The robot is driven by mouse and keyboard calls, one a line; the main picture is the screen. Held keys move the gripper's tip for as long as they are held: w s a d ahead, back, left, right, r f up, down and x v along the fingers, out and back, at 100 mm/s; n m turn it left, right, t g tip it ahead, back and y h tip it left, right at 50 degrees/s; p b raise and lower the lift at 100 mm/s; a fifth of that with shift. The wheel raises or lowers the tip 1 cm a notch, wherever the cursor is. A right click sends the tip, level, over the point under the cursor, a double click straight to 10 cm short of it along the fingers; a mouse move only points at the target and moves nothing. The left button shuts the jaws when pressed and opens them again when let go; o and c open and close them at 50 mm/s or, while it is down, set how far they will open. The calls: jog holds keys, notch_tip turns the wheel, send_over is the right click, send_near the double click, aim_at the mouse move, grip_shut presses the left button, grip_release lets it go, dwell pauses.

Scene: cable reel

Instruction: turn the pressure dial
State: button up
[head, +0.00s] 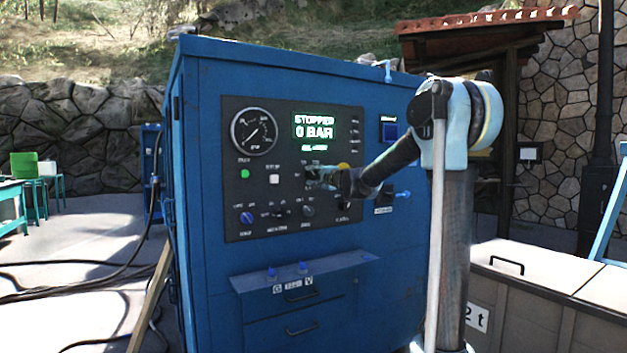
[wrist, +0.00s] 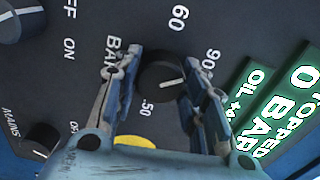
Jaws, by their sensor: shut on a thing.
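The pressure dial (wrist: 165,75) is a round black knob with a white pointer line, on the dark control panel (head: 233,190) of a blue cabinet. Markings 60, 90 and BAR show around it in the wrist view. My gripper (wrist: 159,76) is shut on the dial, with one finger on each side of it. In the head view my gripper (head: 322,176) is at the panel below the green display and hides the dial. The display (head: 314,127) reads STOPPED, 0 BAR; it also shows in the wrist view (wrist: 290,100).
A round gauge (head: 254,131), a green button (head: 245,174), a white button (head: 274,179) and a blue knob (head: 246,217) are on the panel. A narrow ledge (head: 300,272) juts out below. A wooden box (head: 540,305) stands at the right. Dark cables (head: 60,264) lie at left.

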jog(key=shift+s+f, duration=0.1)
jog(key=shift+f, duration=0.05)
jog(key=o, duration=1.1)
jog(key=shift+c, duration=0.2)
jog(key=v, duration=1.1)
jog(key=shift+s+d, duration=0.2)
jog(key=shift+d, duration=0.1)
